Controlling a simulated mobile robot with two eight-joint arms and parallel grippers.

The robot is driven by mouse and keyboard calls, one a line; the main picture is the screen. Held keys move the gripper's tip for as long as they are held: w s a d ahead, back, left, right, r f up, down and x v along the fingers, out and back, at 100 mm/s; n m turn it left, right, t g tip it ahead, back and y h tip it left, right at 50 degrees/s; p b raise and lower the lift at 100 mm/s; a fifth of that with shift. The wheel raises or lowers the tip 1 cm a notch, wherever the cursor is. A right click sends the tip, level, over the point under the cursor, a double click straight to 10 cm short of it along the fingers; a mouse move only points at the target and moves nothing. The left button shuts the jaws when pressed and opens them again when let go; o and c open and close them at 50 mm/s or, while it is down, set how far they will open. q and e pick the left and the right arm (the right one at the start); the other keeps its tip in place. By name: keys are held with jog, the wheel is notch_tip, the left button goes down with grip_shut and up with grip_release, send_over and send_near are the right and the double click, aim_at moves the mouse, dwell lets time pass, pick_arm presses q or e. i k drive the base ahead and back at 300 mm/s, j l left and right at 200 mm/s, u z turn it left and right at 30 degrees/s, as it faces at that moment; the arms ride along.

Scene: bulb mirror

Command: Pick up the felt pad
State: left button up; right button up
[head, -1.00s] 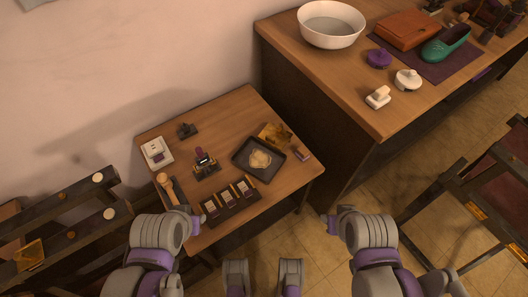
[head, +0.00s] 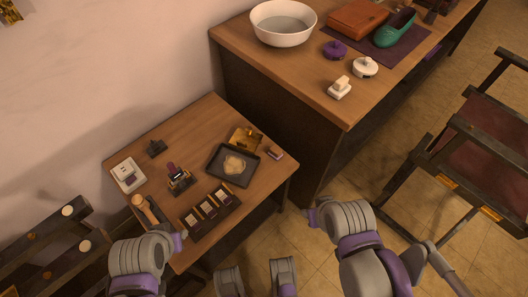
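No thing is plainly a felt pad. Two candidates lie on the small wooden table: a crumpled beige piece (head: 235,165) in a dark tray (head: 215,177), and a small reddish-purple block (head: 275,153) to the tray's right, by the table's right edge. My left gripper (head: 179,242) is low, by the table's front left edge, with nothing visible in it. My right gripper (head: 312,214) is over the floor, right of the table, also with nothing visible in it. The fingers are too small and turned to show their opening.
A dark rack (head: 197,233) with several small blocks, a dark-handled stand (head: 179,181), a white square dish (head: 128,175) and a brass piece (head: 246,139) share the table. A taller counter (head: 315,100) stands behind right, a chair (head: 490,150) at right. A dark rail frame (head: 40,240) is at left.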

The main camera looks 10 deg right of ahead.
aim_at(276, 153)
jog(key=u, duration=0.55)
jog(key=l+u, duration=0.15)
jog(key=u, duration=0.2)
jog(key=l+u, duration=0.15)
jog(key=u, duration=0.2)
jog(key=l+u, duration=0.15)
jog(key=u, duration=0.15)
jog(key=k+l, duration=0.1)
jog(key=l, duration=0.35)
jog(key=k+l, duration=0.1)
jog(key=l, duration=0.4)
